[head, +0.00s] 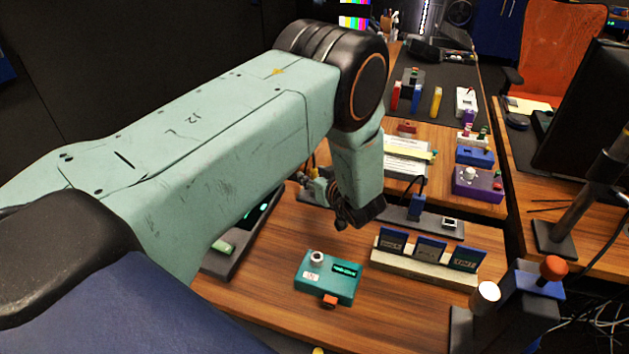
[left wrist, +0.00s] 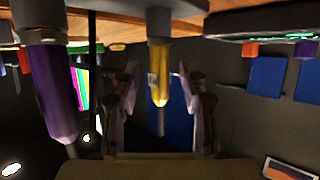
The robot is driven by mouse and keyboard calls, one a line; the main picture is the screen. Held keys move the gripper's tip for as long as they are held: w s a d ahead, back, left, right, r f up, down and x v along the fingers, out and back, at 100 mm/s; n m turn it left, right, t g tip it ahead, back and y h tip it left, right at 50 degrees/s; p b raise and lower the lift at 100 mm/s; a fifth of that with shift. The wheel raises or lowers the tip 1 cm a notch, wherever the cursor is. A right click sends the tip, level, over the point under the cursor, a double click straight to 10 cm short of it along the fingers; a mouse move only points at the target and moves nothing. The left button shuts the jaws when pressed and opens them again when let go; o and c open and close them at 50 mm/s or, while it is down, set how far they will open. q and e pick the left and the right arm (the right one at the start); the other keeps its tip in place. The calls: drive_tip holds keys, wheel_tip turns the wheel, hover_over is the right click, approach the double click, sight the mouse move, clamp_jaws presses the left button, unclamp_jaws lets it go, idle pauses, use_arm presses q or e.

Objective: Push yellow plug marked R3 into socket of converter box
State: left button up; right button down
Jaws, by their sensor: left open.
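In the left wrist view, which shows the table upside down along the top, a yellow plug (left wrist: 160,75) with a small pale label sits in a grey holder. Its mark is too small to read. My left gripper (left wrist: 165,105) is open, with one finger on either side of the yellow plug; I cannot tell whether either touches it. In the head view the left gripper (head: 342,215) is a dark shape below the wrist, partly hidden by my arm. A teal box (head: 345,288) with a white knob, a small display and an orange part may be the converter box. My right gripper is not in view.
A purple plug (left wrist: 50,90) stands beside the yellow one. A cream rack (head: 420,267) with several dark cards lies right of the teal box. A dark device with an orange knob (head: 553,268) stands at front right. Bare wood shows around the teal box.

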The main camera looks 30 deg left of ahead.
use_arm(q)
drive_tip(key=shift+w+a+f, duration=0.15)
drive_tip(key=shift+a, duration=0.05)
drive_tip(key=shift+c, duration=0.3)
drive_tip(key=shift+d, duration=0.15)
drive_tip(key=c, duration=0.4)
clamp_jaws()
